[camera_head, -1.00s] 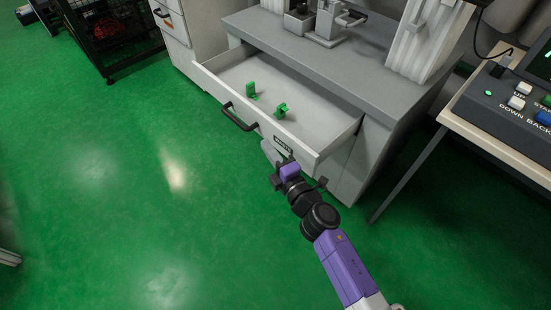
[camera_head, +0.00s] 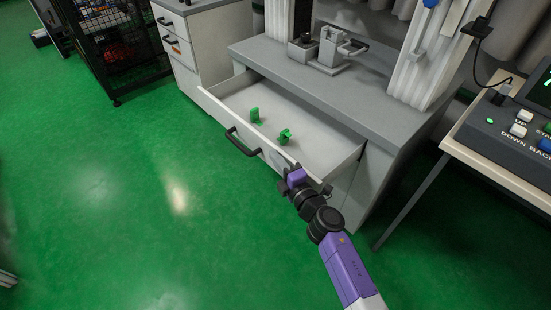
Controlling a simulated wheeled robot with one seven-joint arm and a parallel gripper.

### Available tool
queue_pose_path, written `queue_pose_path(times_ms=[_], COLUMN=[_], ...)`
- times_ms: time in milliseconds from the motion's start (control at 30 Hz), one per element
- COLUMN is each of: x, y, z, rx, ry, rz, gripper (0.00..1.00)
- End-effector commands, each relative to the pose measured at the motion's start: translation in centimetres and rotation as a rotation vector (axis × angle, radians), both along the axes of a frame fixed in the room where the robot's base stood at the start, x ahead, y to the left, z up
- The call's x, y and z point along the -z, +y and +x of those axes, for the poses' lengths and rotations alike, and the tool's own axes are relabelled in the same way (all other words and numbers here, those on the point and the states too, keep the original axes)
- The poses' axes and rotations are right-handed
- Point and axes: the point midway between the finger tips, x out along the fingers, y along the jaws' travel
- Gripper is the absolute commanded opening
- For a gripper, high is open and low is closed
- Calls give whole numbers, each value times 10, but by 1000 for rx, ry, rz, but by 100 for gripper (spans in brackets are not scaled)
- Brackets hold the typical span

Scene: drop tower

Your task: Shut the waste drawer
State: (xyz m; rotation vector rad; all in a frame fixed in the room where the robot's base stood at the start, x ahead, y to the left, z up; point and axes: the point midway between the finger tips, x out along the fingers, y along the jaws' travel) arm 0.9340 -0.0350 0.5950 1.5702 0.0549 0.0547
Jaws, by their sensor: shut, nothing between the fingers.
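The waste drawer (camera_head: 330,158) is pulled out from under the grey bench top, with its light inside showing. Its black bar handle (camera_head: 241,143) is on the front panel, left of my gripper. Two small green pieces lie inside: one upright (camera_head: 255,115) and one farther right (camera_head: 284,135). My gripper (camera_head: 279,165) is at the drawer's front panel, right of the handle. Its fingers are mostly hidden by the purple and black wrist, and I cannot tell whether they touch the panel. It holds nothing.
The grey bench top (camera_head: 370,112) carries a metal fixture (camera_head: 328,48) and white uprights. A table with a control box (camera_head: 510,125) stands at the right. A cabinet with drawers (camera_head: 177,50) and a black mesh cage (camera_head: 115,45) stand at the left. The green floor in front is clear.

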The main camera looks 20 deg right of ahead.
Motion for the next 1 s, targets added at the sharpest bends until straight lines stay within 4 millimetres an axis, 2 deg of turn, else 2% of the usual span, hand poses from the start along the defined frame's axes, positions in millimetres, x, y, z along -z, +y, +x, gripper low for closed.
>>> queue_pose_path(times_ms=[167,367,700,833,1000], x=[-1,-3,0,0,0], y=[-14,-52,-127,-149,-167], z=[5,17,40,48,54], rx=[3,7,7,6,4], ry=[1,0,-1,-1,-1], rz=[0,-1,0,-1,0], gripper=[0,0,0,0,0])
